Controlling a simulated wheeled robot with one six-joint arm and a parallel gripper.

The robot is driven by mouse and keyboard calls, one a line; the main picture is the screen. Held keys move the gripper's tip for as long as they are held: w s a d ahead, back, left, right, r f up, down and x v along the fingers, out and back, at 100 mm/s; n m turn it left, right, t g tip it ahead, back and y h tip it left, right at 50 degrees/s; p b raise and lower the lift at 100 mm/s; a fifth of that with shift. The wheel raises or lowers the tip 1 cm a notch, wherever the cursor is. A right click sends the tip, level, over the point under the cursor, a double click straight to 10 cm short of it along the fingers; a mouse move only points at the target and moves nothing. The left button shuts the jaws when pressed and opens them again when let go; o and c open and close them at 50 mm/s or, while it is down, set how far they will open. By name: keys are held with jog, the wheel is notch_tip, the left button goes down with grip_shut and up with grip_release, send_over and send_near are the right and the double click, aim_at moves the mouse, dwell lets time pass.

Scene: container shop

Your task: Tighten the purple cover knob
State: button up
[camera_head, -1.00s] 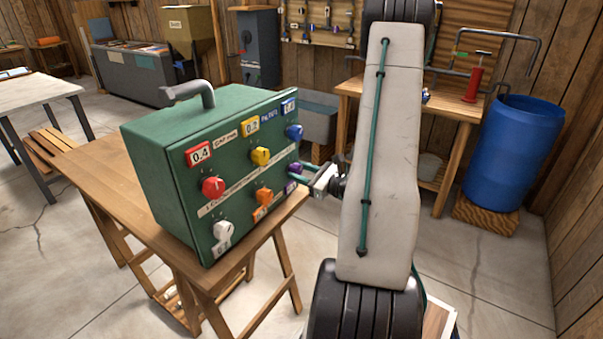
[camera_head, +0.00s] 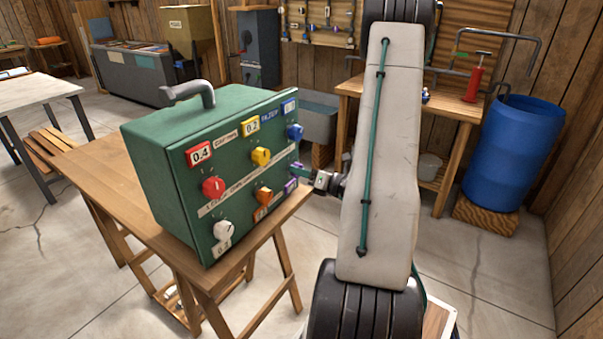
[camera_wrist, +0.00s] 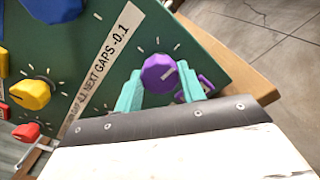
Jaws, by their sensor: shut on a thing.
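The purple cover knob (camera_wrist: 159,73) sits on the lower right of the green box's face in the head view, mostly hidden by my gripper there. In the head view my gripper (camera_head: 304,174) reaches the right edge of the green box (camera_head: 165,165) from the right. A purple label (camera_wrist: 182,97) lies beside the knob, partly hidden by a finger.
The box face also carries red (camera_head: 213,187), yellow (camera_head: 260,156), blue (camera_head: 294,132), orange (camera_head: 263,195) and white (camera_head: 223,231) knobs. The box stands on a wooden table (camera_head: 100,185). A blue barrel (camera_head: 510,155) stands at the right.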

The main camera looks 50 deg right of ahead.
jog(key=shift+m, duration=4.1)
jog(key=o, duration=1)
jog(key=s, duration=0.7)
jog(key=shift+s+d, duration=0.35)
jog(key=shift+s, duration=0.05)
